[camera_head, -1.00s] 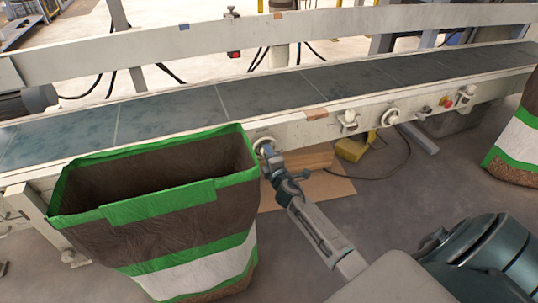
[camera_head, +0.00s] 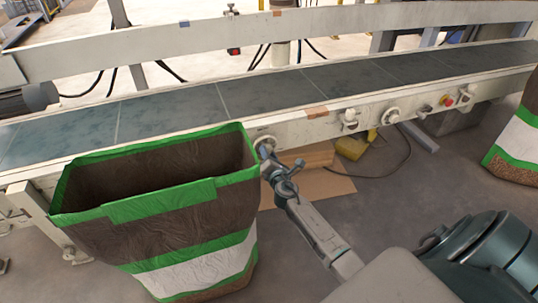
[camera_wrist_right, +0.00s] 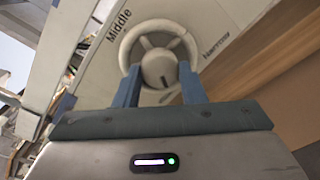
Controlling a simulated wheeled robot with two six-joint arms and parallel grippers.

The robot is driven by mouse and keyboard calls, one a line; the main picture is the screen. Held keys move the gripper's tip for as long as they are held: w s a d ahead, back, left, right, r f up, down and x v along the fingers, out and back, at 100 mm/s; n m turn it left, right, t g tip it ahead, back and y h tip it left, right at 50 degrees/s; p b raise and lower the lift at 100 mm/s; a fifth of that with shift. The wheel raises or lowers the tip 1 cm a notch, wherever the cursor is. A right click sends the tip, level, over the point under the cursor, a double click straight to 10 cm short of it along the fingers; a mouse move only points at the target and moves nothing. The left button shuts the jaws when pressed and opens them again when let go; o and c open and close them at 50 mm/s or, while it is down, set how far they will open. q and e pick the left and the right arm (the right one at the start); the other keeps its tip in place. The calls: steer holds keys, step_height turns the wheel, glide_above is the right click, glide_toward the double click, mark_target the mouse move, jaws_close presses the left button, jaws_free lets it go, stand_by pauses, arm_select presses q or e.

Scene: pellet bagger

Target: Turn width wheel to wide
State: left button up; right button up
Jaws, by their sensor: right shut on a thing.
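The width wheel (camera_head: 264,140) is a small pale handwheel on the conveyor's front side rail, just right of the big open bag. In the right wrist view the wheel (camera_wrist_right: 160,48) shows a round rim, spokes and a hub with a short dark mark at its lower part. My left gripper is out of view.
A brown, green and white bag (camera_head: 150,215) stands open close left of my right gripper. Other knobs (camera_head: 390,115) and a red button (camera_head: 447,100) sit further right on the rail. Cardboard (camera_head: 310,185) and a yellow object (camera_head: 352,147) lie on the floor behind my arm.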

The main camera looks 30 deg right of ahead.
stand_by(0.5)
steer(key=o, duration=1)
steer(key=shift+a, duration=0.1)
steer(key=shift+p+v, duration=0.85)
steer(key=shift+v, duration=4.5)
